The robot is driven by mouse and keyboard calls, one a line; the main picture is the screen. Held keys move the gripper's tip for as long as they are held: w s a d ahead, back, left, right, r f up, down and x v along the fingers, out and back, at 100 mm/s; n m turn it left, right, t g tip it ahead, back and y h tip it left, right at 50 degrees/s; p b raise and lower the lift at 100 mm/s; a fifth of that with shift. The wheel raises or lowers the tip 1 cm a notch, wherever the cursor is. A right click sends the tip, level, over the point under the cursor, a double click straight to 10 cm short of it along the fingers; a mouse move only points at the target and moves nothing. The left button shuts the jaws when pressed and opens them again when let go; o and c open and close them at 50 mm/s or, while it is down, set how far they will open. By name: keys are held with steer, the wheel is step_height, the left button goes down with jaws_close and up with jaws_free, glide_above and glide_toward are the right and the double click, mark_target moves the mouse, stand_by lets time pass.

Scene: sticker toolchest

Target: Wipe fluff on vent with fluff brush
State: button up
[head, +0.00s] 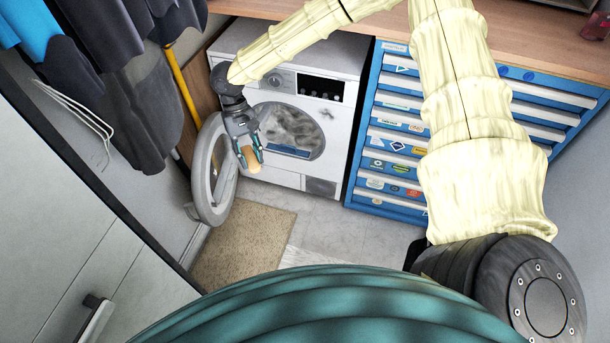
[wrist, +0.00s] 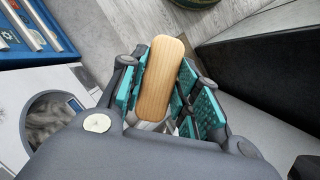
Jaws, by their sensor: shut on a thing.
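My gripper (head: 250,157) is shut on the fluff brush (head: 254,160), of which a tan wooden block shows. The wrist view shows the brush (wrist: 160,78) between the teal finger pads of my gripper (wrist: 165,88); its bristles are hidden. A white machine (head: 228,50) has a round opening with grey, fluffy matter (head: 291,122) inside. A blue strip (head: 288,151) lies along the opening's lower edge; I cannot tell whether it is the vent. My gripper is left of the opening, in front of the machine, apart from it. The wrist view shows the opening with grey matter (wrist: 42,118) at left.
The machine's round grey door (head: 203,180) hangs open at left, close beside my gripper. A blue toolchest (head: 398,125) with stickered drawers stands right of the machine. Dark clothes (head: 140,90) hang at left. A tan mat (head: 240,245) lies on the floor.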

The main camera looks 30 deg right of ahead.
steer(key=d+f+m+t+h+b, duration=0.25)
steer(key=d+f+b, duration=0.5)
steer(key=f, duration=0.85)
steer(key=d+f+m+t+h+b, duration=0.15)
steer(key=d+f+m+b, duration=0.35)
steer(key=f+b, duration=0.75)
steer(key=d+f+m+t+h+b, duration=0.2)
steer(key=d+f+b, duration=0.45)
steer(key=f, duration=1.25)
steer(key=w+d+f+t+h+b, duration=0.2)
steer(key=w+d+f+t+b, duration=0.15)
steer(key=w+f+b, duration=0.55)
steer(key=w+d+f+t+h+b, duration=0.3)
steer(key=w+d+f+b, duration=0.1)
steer(key=f+b, duration=0.9)
steer(key=w+d+b, duration=0.1)
steer(key=w+d, duration=0.3)
steer(key=shift+w+d+f+y, duration=0.15)
steer(key=shift+w+f+y, duration=0.05)
steer(key=shift+f+y, duration=0.1)
steer(key=shift+w+d+n+b, duration=0.25)
steer(key=shift+w+d+b, duration=0.35)
steer(key=shift+d, duration=0.1)
steer(key=shift+s+d+r+p, duration=0.15)
steer(key=shift+s+d+p, duration=1)
steer(key=shift+s, duration=0.25)
steer(key=shift+s+d+p, duration=0.9)
steer(key=shift+s+d, duration=0.55)
steer(key=shift+s, duration=0.05)
